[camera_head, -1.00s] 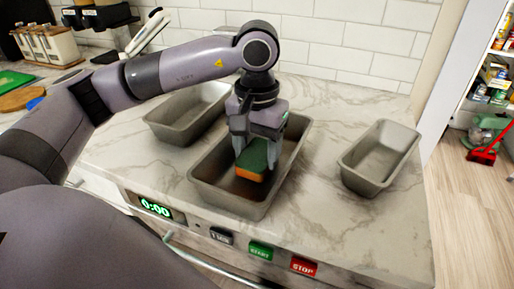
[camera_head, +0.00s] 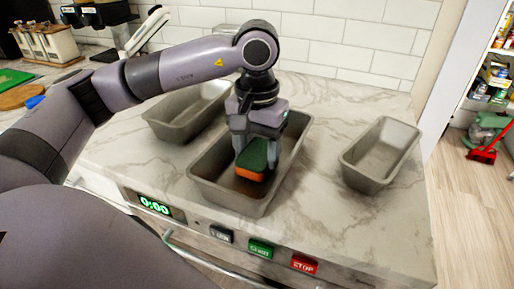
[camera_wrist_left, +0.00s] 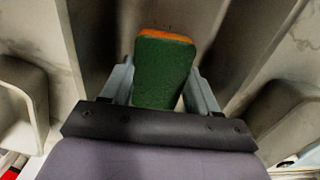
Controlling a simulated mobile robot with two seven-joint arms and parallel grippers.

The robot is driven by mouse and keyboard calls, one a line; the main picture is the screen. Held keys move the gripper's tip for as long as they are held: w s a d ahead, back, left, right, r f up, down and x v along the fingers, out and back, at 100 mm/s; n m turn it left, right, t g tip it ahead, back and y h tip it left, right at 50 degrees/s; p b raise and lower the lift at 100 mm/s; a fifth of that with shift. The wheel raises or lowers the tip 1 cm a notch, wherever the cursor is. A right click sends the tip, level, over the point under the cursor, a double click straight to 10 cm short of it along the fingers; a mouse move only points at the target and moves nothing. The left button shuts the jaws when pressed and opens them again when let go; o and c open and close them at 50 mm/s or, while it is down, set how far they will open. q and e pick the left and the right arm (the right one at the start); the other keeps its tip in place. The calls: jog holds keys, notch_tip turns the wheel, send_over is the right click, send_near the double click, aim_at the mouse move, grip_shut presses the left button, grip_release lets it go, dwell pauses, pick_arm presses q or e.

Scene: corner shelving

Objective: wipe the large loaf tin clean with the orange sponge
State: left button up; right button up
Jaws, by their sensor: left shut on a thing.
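The large loaf tin (camera_head: 228,203) is the middle one of three grey metal tins on the marble counter. A brownish stain shows on its floor in the head view. The sponge (camera_head: 254,158), green on top with an orange layer below, is inside this tin. My left gripper (camera_head: 256,146) points down into the tin and is shut on the sponge. In the left wrist view the sponge (camera_wrist_left: 163,72) sits between the two fingers. I cannot tell whether its orange face touches the tin floor. My right gripper is not in view.
A loaf tin (camera_head: 184,112) stands to the left and a smaller one (camera_head: 381,155) to the right. Along the counter front are a 0:00 display (camera_head: 154,205), a green START button (camera_head: 261,250) and a red STOP button (camera_head: 304,265). Bare marble lies between the middle and right tins.

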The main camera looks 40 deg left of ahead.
pick_arm(q)
jog(key=shift+f+b, duration=0.35)
